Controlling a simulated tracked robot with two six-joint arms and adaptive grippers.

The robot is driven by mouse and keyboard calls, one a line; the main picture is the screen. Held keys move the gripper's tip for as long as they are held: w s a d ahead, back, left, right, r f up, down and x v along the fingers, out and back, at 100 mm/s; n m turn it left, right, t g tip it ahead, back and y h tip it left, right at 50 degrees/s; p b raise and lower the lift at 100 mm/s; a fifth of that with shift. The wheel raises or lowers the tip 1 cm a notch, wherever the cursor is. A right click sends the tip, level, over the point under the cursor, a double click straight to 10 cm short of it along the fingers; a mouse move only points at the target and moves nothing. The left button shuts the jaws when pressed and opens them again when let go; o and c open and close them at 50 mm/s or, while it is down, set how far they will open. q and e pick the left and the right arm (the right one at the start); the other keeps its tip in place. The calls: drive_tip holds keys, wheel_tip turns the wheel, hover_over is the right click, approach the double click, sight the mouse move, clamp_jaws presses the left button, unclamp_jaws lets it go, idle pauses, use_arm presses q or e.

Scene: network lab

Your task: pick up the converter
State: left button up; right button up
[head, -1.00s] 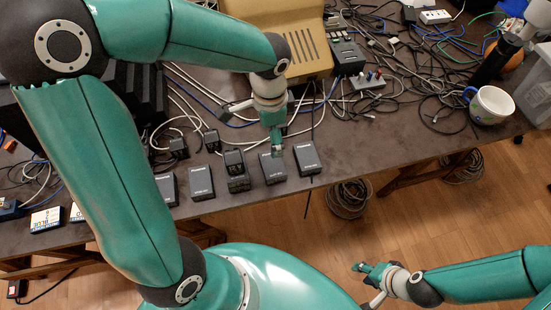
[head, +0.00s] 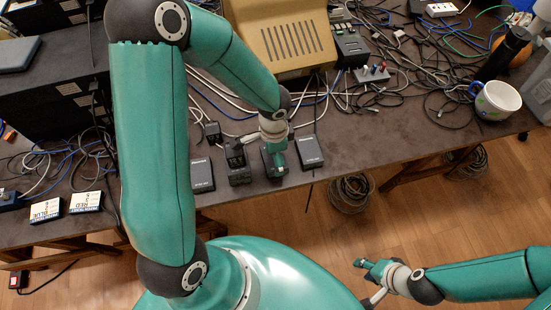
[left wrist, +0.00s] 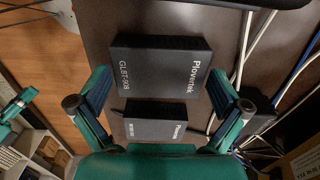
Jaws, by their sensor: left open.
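Several similar black boxes stand near the table's front edge; nothing in the head view shows which is the converter. My left gripper (head: 275,162) is over one black box (head: 268,168), hiding part of it. In the left wrist view a large black box, marked Plovertek (left wrist: 160,72), lies between the two spread fingers of my left gripper (left wrist: 160,90); contact cannot be told. A second, smaller-looking box (left wrist: 155,122) lies below it in that picture, partly hidden by my gripper. My right gripper (head: 372,271) is over the floor, away from the boxes; its jaw state is unclear.
Neighbouring boxes stand close: one on the right (head: 310,152), and others on the left (head: 201,177). A beige case (head: 275,35) and a tangle of cables are behind. A mug (head: 496,103) stands far right. Bare tabletop (head: 370,138) lies right of the boxes.

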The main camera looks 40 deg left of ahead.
use_arm(q)
drive_tip(key=shift+f, duration=0.55)
drive_tip(key=c, duration=1)
drive_tip(key=shift+r, duration=0.1)
